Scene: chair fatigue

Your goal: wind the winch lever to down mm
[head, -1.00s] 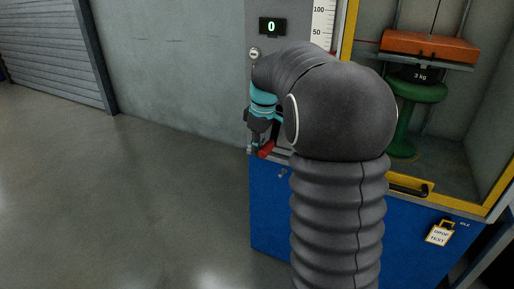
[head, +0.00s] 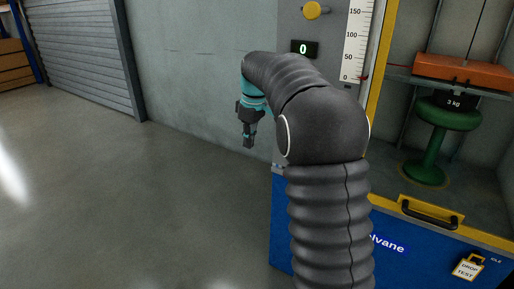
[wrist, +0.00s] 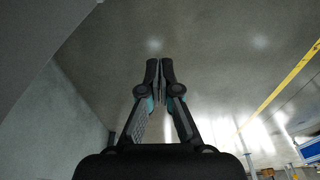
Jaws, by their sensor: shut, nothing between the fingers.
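My gripper (head: 248,143) hangs left of the blue machine cabinet, pointing down over bare floor. In the wrist view its two fingers (wrist: 166,70) are closed together with nothing between them. The winch lever does not show; my arm covers the left part of the machine front. The green display (head: 304,48) on the grey column reads 0. The vertical mm scale (head: 354,45) beside it has a red pointer near its 0 mark.
A yellow knob (head: 317,10) sits above the display. A black handle (head: 428,214) and "drop test" tag (head: 467,268) are at the front. Floor at left is clear.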

